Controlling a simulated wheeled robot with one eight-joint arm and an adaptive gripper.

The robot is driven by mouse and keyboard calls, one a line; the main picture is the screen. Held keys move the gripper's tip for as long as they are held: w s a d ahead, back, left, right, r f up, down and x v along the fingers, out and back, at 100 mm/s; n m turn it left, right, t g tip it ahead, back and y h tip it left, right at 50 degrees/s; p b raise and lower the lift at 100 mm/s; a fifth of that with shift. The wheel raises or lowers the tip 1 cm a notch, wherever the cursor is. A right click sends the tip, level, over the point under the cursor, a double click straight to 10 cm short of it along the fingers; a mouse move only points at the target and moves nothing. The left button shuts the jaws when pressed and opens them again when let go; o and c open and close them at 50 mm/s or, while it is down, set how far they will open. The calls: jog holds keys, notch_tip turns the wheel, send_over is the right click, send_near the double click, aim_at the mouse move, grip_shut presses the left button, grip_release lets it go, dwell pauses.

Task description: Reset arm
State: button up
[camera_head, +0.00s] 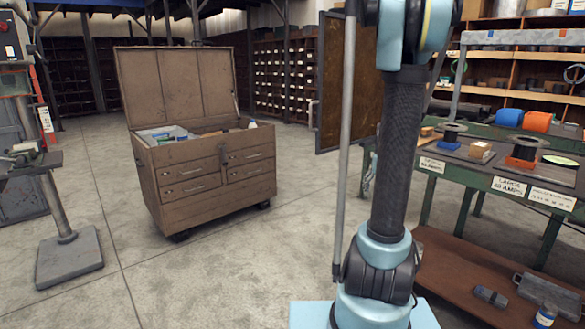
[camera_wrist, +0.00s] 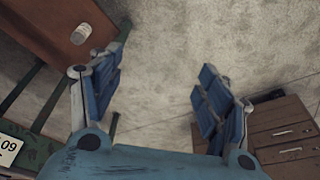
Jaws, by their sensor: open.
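My gripper (camera_wrist: 158,95) shows in the wrist view with its two blue-padded fingers spread wide apart. Nothing is between the fingers; only the grey concrete floor shows beyond them. In the head view my arm rises at the right of centre, and the gripper itself is out of that picture. No flanged pipe can be made out in either view.
A brown tool chest (camera_head: 205,180) with its lid up stands left of centre. A green workbench (camera_head: 520,180) with a low brown shelf (camera_head: 450,265) is at the right. A grey pedestal stand (camera_head: 68,258) is at the left. The floor between stand and chest is clear.

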jog(key=s+a+r, duration=0.2)
jog(key=s+a, duration=0.7)
jog(key=s, duration=0.5)
jog(key=s+a+f, duration=0.2)
jog(key=s, duration=0.5)
jog(key=s+a+f+n, duration=0.1)
jog(key=s+a+f, duration=0.1)
jog(key=s, duration=0.5)
jog(key=shift+s+a+f+g, duration=0.2)
jog(key=shift+a+f+g, duration=0.1)
jog(key=shift+a+g, duration=0.15)
